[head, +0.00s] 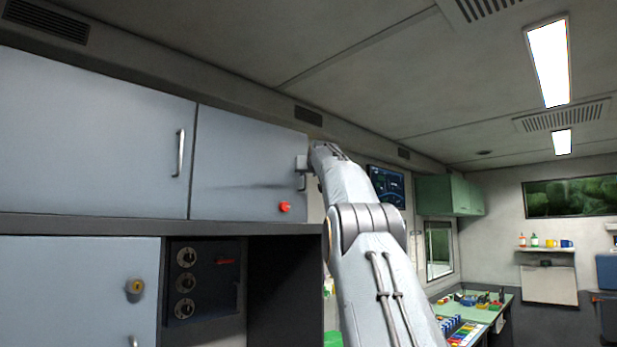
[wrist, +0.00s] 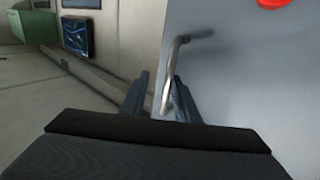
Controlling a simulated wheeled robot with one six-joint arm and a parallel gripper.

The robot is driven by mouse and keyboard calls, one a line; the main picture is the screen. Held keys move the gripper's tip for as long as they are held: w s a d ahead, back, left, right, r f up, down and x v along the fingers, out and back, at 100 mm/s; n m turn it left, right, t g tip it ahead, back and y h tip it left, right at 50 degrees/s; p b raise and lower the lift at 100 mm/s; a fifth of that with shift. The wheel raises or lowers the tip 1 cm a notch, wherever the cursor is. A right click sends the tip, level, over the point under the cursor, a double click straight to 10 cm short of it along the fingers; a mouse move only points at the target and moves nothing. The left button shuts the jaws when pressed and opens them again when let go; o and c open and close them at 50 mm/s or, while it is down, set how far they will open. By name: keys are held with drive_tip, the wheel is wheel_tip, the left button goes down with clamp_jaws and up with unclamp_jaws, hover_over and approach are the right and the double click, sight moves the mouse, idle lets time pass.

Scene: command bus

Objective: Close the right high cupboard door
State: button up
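The right high cupboard door (head: 240,165) is a grey-blue panel beside the left high door (head: 90,135). It looks nearly in line with that door; I cannot tell if a small gap is left. Its metal handle (head: 302,183) is near its right edge, partly hidden by my gripper (head: 301,163). In the wrist view the curved handle (wrist: 173,70) stands out from the door (wrist: 235,75). My gripper (wrist: 160,90) is open, with one finger on each side of the handle's lower part. I cannot tell if either finger touches it.
A red round knob (head: 285,207) sits low on the right door. A dark shelf edge (head: 150,227) runs below the high doors. A wall screen (head: 387,186) and a green cupboard (head: 450,195) are farther back.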

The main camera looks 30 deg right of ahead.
drive_tip(key=b+v, duration=0.6)
drive_tip(key=v, duration=0.1)
drive_tip(key=shift+a, duration=0.2)
idle(0.5)
